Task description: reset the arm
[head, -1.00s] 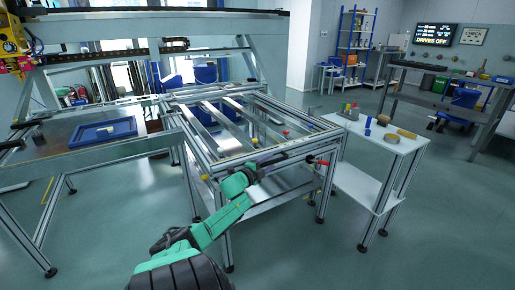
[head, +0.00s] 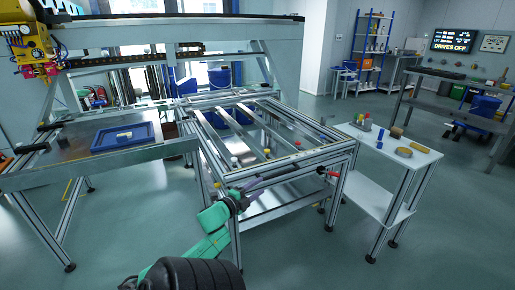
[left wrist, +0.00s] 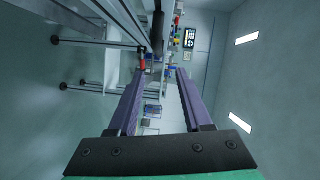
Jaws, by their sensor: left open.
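My green left arm comes up from the bottom of the head view, and its left gripper (head: 284,174) is at the front edge of the panel fixture frame (head: 300,160). In the left wrist view the two purple fingers of the left gripper (left wrist: 160,76) are spread apart with nothing held between them. A red-handled part (head: 328,172) sits on the frame's front side, right of the fingers and apart from them in the picture. A red piece also shows near the left finger's tip in the left wrist view (left wrist: 141,66). My right gripper is not in view.
A blue tray (head: 100,146) lies on the left bench. A yellow gantry head (head: 32,50) hangs at the upper left. The floor in front right is clear.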

